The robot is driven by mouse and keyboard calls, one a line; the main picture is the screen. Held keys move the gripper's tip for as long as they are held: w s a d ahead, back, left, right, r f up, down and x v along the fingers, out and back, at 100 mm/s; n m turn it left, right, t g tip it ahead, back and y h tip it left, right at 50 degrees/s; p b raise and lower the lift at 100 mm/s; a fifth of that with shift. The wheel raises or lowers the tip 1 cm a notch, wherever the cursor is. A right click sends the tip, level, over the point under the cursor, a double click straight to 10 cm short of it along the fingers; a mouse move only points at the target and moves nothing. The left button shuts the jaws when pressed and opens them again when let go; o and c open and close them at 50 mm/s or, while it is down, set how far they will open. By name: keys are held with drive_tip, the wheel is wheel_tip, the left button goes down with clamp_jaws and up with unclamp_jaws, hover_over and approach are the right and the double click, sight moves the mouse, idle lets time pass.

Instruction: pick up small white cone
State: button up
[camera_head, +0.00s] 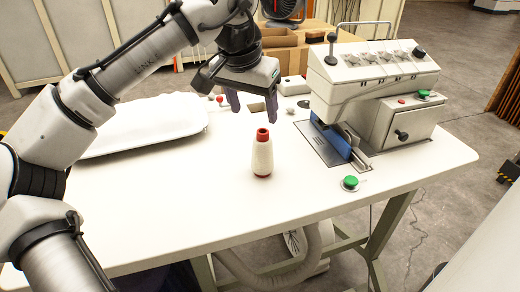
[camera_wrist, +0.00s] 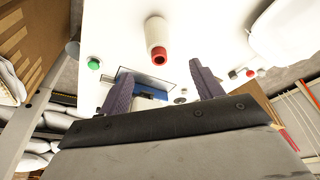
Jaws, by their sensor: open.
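The small white cone (camera_head: 262,158) is a cream thread cone with a red top and red base. It stands upright on the white table in the head view. In the wrist view the cone (camera_wrist: 157,40) shows at the top middle, its red end facing the camera. My gripper (camera_head: 252,110) is open and empty, pointing down above and behind the cone in the head view. In the wrist view its two purple-grey fingers (camera_wrist: 160,80) are spread, with the cone beyond their tips and apart from them.
A white sewing machine (camera_head: 370,75) with a blue part stands right of the cone. A green button (camera_head: 350,183) is at the table's front right. The table (camera_head: 200,195) is clear in front of the cone.

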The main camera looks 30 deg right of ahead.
sight(264, 141)
drive_tip(key=x, duration=0.6)
drive_tip(key=shift+d+f, duration=0.15)
drive_tip(key=shift+f, duration=0.15)
drive_tip(key=shift+d+p+x, duration=0.15)
drive_tip(key=shift+p+x, duration=0.3)
drive_tip(key=shift+x, duration=0.9)
drive_tip(key=shift+d+p+x, duration=0.2)
drive_tip(key=shift+p+x, duration=0.25)
drive_tip(key=shift+x, duration=0.9)
drive_tip(key=shift+r, duration=0.15)
drive_tip(key=shift+c, duration=0.3)
drive_tip(key=c, duration=1.1)
drive_tip(key=shift+r, duration=0.1)
